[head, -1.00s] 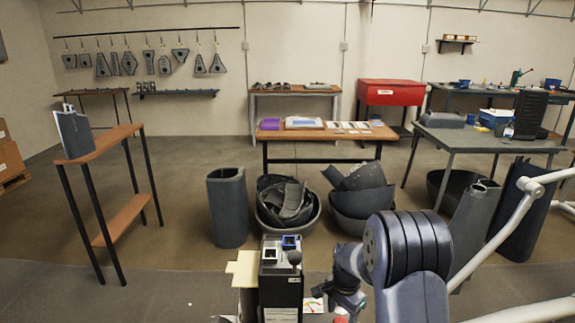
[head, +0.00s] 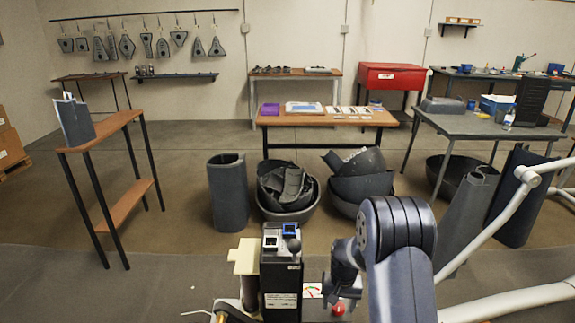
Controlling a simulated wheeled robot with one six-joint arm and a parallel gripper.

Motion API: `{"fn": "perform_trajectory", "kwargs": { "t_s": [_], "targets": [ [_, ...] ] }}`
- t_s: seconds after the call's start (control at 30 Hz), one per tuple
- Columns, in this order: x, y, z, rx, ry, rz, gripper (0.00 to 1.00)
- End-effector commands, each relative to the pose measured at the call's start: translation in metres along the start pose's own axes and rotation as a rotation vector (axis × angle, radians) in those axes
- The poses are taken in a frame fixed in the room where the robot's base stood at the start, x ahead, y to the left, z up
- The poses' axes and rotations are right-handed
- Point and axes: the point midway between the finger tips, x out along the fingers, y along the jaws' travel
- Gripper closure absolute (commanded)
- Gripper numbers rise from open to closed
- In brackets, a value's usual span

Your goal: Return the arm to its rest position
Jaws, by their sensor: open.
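My arm rises at the bottom right of the head view, its dark ribbed joint in front of the floor. My gripper (head: 338,292) hangs at the left of that joint, pointing down. It looks open and I see nothing between its fingers, though the arm hides part of it. It is just right of a black box-shaped unit (head: 282,280) with a white label and a small blue-framed part on top. A red knob (head: 338,309) and a small dial card (head: 313,290) show below and beside the gripper.
A narrow wooden shelf stand (head: 100,134) is at the left. A dark cylinder (head: 228,195) and two bins of dark shells (head: 290,212) stand on the floor ahead. White tubing (head: 500,225) runs along the right. Tables line the back; open floor lies left of centre.

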Motion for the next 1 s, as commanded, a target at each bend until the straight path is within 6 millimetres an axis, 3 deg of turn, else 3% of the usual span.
{"fn": "perform_trajectory", "kwargs": {
  "t_s": [0.7,1.0],
  "targets": [
    [-0.005,0.000,-0.001,-0.586,0.002,0.000,0.41],
    [-0.062,0.000,-0.001,-0.579,0.004,0.000,0.41]
  ]
}}
